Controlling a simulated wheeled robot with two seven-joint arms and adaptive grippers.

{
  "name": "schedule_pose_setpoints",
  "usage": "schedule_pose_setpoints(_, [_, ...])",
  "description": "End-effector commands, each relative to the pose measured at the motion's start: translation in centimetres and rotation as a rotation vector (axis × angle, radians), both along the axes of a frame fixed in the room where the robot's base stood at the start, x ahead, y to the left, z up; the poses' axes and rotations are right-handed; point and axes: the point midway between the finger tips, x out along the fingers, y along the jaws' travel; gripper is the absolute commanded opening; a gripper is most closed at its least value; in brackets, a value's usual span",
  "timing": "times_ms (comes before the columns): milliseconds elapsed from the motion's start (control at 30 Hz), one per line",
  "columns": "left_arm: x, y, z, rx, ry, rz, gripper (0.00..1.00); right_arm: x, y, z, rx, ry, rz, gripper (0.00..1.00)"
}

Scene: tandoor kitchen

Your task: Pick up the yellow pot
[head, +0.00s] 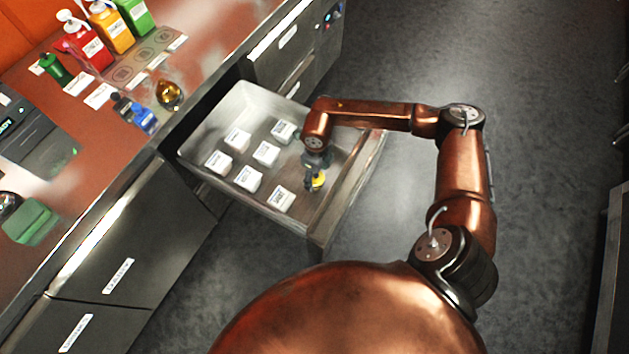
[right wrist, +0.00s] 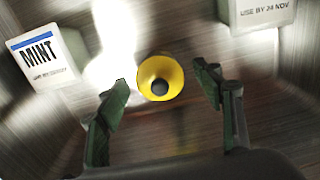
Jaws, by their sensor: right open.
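The yellow pot (head: 318,181) is in the open drawer (head: 345,190), toward its right side, partly hidden by my right gripper in the head view. In the right wrist view the yellow pot (right wrist: 160,77) shows as a yellow round shape with a dark centre. My right gripper (head: 315,184) is over the drawer, pointing down at the pot. In the wrist view its green-padded fingers (right wrist: 166,92) are apart, one on each side of the pot, with a gap on both sides. The left gripper is not in view.
Several white labelled boxes (head: 266,153) sit in the drawer. One labelled MINT (right wrist: 44,58) is left of the pot, and another box (right wrist: 262,10) is at upper right. The counter (head: 95,150) holds bottles (head: 85,45) and small pots. Floor right of the drawer is clear.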

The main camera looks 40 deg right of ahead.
Motion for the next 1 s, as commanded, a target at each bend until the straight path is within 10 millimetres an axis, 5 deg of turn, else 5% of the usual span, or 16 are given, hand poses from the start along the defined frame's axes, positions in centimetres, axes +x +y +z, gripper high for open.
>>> schedule_pose_setpoints(200, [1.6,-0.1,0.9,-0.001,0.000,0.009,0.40,-0.1,0.0,-2.3,0.001,0.001,0.000,0.61])
schedule_pose_setpoints(500, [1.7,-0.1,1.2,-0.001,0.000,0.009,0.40,0.0,0.0,-2.4,0.000,-0.001,0.001,0.60])
schedule_pose_setpoints(1000, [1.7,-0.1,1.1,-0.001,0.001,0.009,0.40,0.0,0.1,-2.4,0.001,-0.001,0.001,0.26])
